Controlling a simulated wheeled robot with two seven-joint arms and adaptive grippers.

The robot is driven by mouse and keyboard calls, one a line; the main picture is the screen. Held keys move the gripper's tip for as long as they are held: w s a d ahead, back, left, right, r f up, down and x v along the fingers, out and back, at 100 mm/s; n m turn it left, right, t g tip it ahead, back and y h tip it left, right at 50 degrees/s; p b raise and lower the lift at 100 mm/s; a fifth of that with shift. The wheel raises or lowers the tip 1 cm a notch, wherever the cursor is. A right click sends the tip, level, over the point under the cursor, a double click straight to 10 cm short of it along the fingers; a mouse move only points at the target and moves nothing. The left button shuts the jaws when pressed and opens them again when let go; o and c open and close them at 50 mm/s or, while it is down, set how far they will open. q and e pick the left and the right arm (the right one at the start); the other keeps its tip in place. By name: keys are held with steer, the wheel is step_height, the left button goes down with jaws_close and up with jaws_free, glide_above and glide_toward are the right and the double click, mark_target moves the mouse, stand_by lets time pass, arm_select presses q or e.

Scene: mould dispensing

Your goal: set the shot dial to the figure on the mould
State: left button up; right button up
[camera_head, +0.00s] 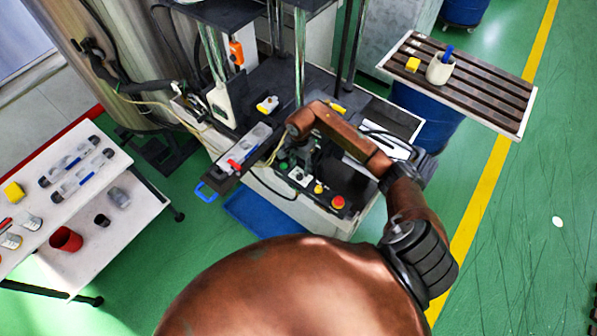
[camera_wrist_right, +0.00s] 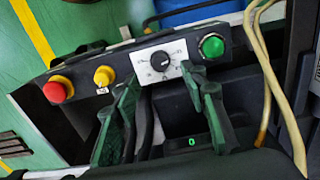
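The shot dial (camera_wrist_right: 162,62) is a black knob on a white scale plate, set in the dark control panel. My right gripper (camera_wrist_right: 163,80) is open, with one green finger on each side of the dial's lower part; I cannot tell whether they touch it. In the head view the right gripper (camera_head: 300,158) is over the panel, and the dial's white plate (camera_head: 299,175) shows just below it. A grey metal block, apparently the mould (camera_head: 250,143), lies on the slide with the blue handle; its figure is too small to read. My left gripper is not in view.
The panel also carries a green button (camera_wrist_right: 212,45), a yellow knob (camera_wrist_right: 103,75) and a red stop button (camera_wrist_right: 57,90). A small display (camera_wrist_right: 192,142) shows a green 0. A hose (camera_wrist_right: 275,80) runs beside the panel. A white cart (camera_head: 120,220) stands at left.

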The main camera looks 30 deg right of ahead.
mark_target(300, 174)
steer(key=shift+f+p, duration=0.55)
steer(key=shift+f, duration=2.2)
steer(key=shift+c, duration=0.4)
jaws_close()
